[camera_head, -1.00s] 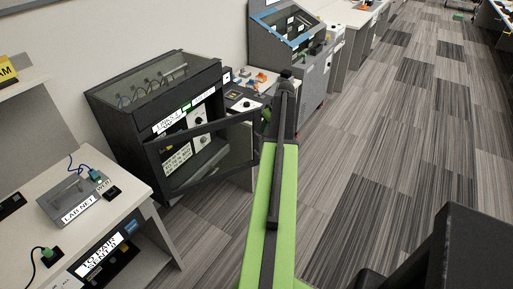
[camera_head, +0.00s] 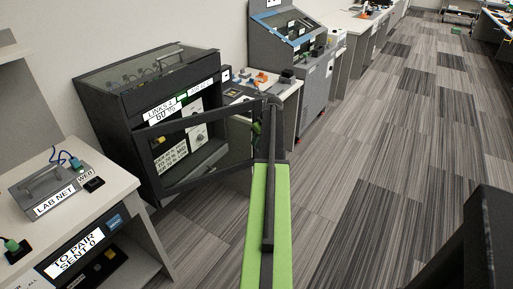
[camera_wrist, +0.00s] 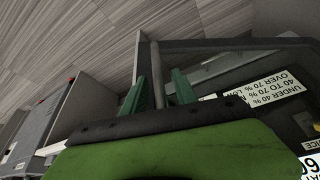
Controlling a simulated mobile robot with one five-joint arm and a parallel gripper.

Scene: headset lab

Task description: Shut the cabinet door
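The black cabinet (camera_head: 108,103) with a glass top stands at left in the head view. Its glazed, black-framed door (camera_head: 196,122) stands open, swung out toward me, with its right edge beside my arm. My gripper (camera_head: 257,129) is at that edge, partly hidden by my arm. In the wrist view my gripper (camera_wrist: 160,88) has its two green fingers apart. A grey upright bar (camera_wrist: 156,62) at the end of the door frame (camera_wrist: 225,43) shows between them, with gaps on both sides. I cannot tell whether either finger touches it.
A white bench (camera_head: 128,180) with a LAB NET box (camera_head: 45,191) stands at front left. A side table (camera_head: 288,93) and a grey console (camera_head: 318,82) stand behind the door. Carpeted floor (camera_head: 385,150) is open to the right.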

